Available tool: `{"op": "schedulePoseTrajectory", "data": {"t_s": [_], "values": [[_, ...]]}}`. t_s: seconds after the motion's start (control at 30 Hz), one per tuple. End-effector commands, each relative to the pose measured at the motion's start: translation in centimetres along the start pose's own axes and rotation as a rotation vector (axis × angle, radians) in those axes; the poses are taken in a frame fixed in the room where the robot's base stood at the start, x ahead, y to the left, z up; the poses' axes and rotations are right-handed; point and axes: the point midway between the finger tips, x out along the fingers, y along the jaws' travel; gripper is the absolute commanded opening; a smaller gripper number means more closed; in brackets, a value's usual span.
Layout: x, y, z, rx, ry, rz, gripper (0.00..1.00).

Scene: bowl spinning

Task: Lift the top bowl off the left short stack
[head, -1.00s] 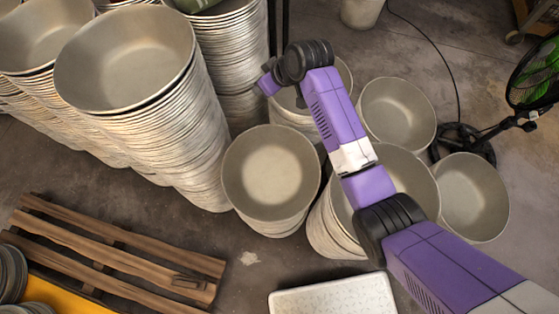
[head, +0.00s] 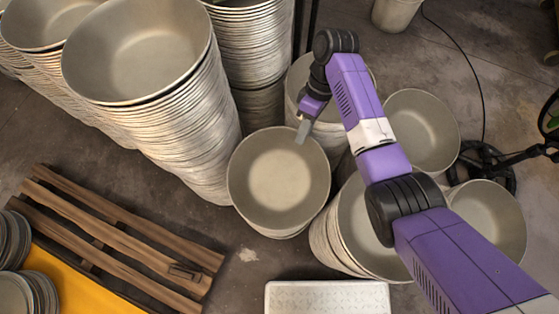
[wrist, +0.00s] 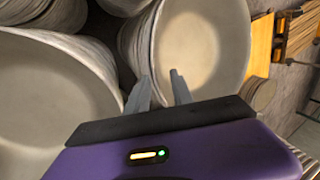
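The left short stack stands near the middle of the head view, its top bowl (head: 279,222) grey, round, empty and upright. The same bowl shows in the wrist view (wrist: 205,45) beyond the fingers. My gripper (head: 303,130) is at the far right part of its rim in the head view. In the wrist view my gripper (wrist: 160,88) has its two fingers apart with nothing clamped between them. The fingertips are close to the near rim; I cannot tell whether they straddle it or touch it.
A tall bowl stack (head: 137,50) stands close on the left. Another short stack (head: 350,235) is to the right, partly under my arm. A wooden pallet (head: 120,240) lies at lower left, and a pale textured platform (head: 328,298) at the bottom. A fan base (head: 487,165) is at right.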

Motion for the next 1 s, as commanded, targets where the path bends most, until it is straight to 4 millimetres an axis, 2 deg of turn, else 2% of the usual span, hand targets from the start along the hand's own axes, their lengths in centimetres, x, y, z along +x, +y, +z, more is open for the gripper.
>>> {"op": "schedulePoseTrajectory", "data": {"t_s": [0.1,0.2,0.47,0.5,0.63,1.0], "values": [[1.8,0.0,-0.1,0.0,-0.001,-0.001,0.28],[2.7,0.0,-0.1,0.0,-0.001,0.0,0.28],[3.1,0.1,-0.1,0.001,0.001,0.002,0.28],[3.0,0.1,-0.1,0.001,0.001,0.002,0.26],[3.0,0.1,-0.1,0.001,0.001,0.002,0.01],[3.0,0.1,-0.1,0.001,0.001,0.002,0.0]]}}
